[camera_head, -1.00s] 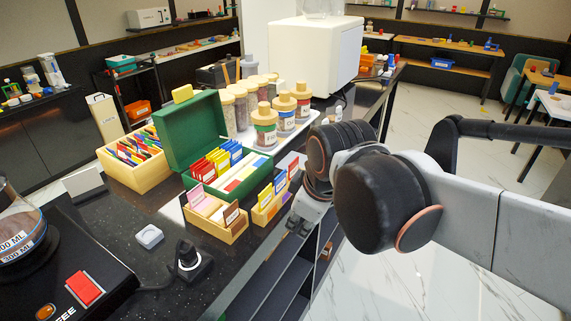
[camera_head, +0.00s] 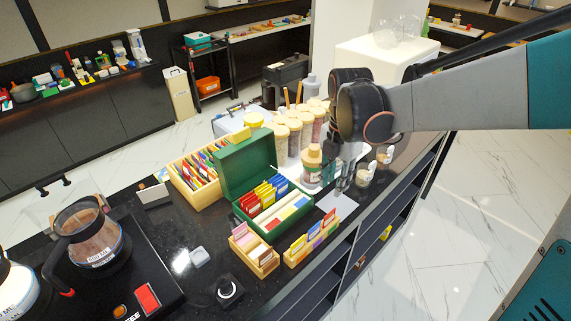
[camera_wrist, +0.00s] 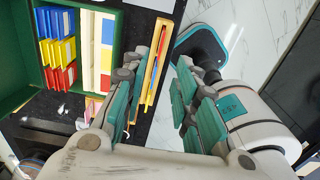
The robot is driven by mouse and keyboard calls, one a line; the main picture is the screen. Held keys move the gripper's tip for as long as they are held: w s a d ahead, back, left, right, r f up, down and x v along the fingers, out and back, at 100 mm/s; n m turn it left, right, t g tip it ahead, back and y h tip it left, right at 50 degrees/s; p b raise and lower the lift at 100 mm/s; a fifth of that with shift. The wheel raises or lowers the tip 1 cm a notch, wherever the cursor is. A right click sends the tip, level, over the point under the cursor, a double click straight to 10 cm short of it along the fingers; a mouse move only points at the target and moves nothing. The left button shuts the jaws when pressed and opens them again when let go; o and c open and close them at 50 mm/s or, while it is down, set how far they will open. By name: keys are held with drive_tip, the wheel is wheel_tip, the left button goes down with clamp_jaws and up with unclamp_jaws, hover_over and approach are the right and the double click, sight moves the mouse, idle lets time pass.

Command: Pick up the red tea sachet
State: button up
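Red sachets (camera_head: 249,206) stand in a row with yellow and blue ones inside the open green box (camera_head: 248,166) on the counter. In the wrist view these red sachets (camera_wrist: 61,77) are at the left, below the yellow and blue ones. Flat pale, yellow and red pieces lie in the compartments beside them. My gripper (camera_head: 343,180) is above the counter's right edge, to the right of the green box and apart from it. In the wrist view its fingers (camera_wrist: 160,88) are spread with nothing between them. Which red sachet is meant, I cannot tell.
Two small wooden holders (camera_head: 255,257) (camera_head: 312,240) with sachets stand in front of the green box. A wooden box (camera_head: 196,184) is at its left. Lidded jars (camera_head: 293,137) stand behind. A coffee maker (camera_head: 92,245) is at the front left. Floor lies right of the counter.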

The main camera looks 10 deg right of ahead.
sight(330, 213)
wheel_tip(330, 213, down, 13)
drive_tip(key=shift+s+f+b, duration=0.1)
drive_tip(key=shift+b, duration=0.25)
idle(0.3)
clamp_jaws()
